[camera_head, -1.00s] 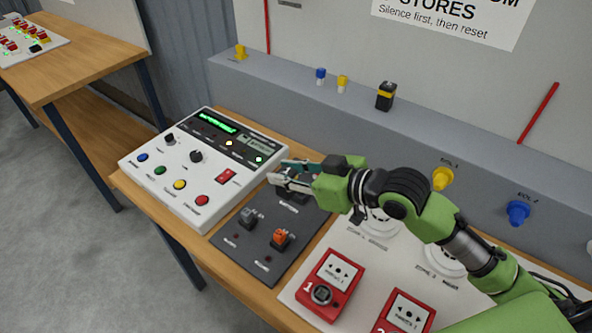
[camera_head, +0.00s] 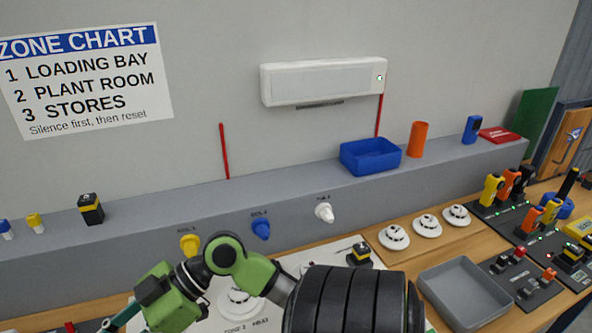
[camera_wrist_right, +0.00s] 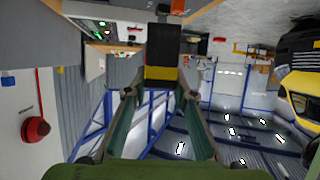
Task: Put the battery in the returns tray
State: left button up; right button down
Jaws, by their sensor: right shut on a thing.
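The battery (camera_wrist_right: 162,55), a black block with a yellow band, sits between the fingertips of my right gripper (camera_wrist_right: 158,88) in the right wrist view. That gripper is shut on it. In the head view my right gripper (camera_head: 122,316) is at the lower left, with its fingers partly cut off by the frame edge; the battery in it is not visible there. An empty grey open tray (camera_head: 430,293) lies on the bench at the lower right, far right of the gripper. No label shows on it. My left gripper is not in view.
A blue bin (camera_head: 370,157) and an orange cup (camera_head: 418,139) stand on the grey ledge (camera_head: 290,188). Another black and yellow block (camera_head: 90,209) is on the ledge, and a similar one (camera_head: 360,254) behind my arm. White detectors (camera_head: 427,226) stand behind the tray.

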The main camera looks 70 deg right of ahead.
aim_at(460, 297)
jog(key=z, duration=0.5)
jog(key=j+z, duration=0.15)
jog(key=z, duration=0.85)
jog(key=k+z, duration=0.1)
jog(key=z, duration=0.4)
jog(key=j+z, duration=0.1)
jog(key=z, duration=0.4)
jog(key=k+z, duration=0.1)
jog(key=z, duration=0.4)
